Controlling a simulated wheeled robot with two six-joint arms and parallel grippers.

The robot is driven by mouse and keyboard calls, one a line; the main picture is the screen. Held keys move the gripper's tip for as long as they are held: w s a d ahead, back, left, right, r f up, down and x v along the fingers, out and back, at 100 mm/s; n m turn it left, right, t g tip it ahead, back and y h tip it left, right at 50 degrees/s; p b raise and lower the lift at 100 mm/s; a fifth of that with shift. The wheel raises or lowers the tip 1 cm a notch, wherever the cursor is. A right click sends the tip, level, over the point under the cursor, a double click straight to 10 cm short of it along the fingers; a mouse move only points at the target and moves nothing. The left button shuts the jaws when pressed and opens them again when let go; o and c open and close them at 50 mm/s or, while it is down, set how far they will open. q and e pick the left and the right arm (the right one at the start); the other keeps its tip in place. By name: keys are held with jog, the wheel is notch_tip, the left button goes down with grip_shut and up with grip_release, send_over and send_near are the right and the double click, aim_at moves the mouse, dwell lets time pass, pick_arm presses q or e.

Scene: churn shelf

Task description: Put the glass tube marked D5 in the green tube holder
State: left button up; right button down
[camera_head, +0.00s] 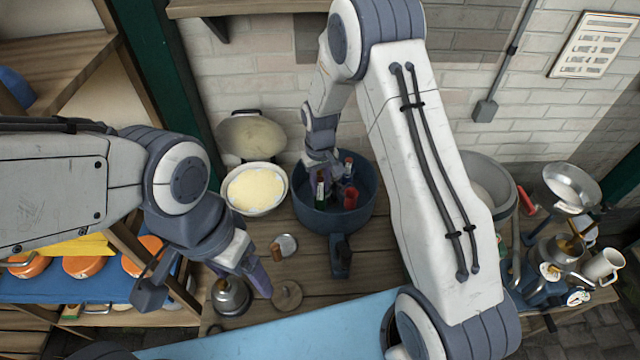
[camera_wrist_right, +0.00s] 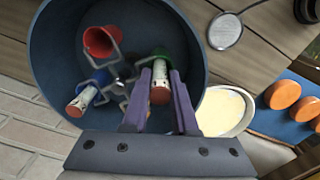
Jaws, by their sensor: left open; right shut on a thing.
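My right gripper (camera_wrist_right: 158,112) is shut on a glass tube (camera_wrist_right: 160,94) with a reddish end, inside the blue pot. The green tube holder (camera_wrist_right: 162,54) shows right behind that tube; I cannot tell how far the tube sits in it. A second tube (camera_wrist_right: 82,102) stands in the blue holder (camera_wrist_right: 97,82). The red holder (camera_wrist_right: 98,42) looks empty. No tube marking is readable. My left gripper (camera_head: 206,288) is open and empty, above the table's left part.
The blue pot (camera_head: 312,217) surrounds the holders with a high wall. A white bowl of yellowish food (camera_head: 257,187) stands to its left. Metalware crowds the right end.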

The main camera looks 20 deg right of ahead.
jog(key=shift+f+b, duration=0.5)
jog(key=shift+f, duration=0.3)
jog(key=c, duration=0.6)
grip_release()
jog(key=shift+r, duration=0.1)
jog(key=o, duration=0.3)
jog(key=shift+r+p, duration=3.5)
jog(key=shift+r, duration=1.15)
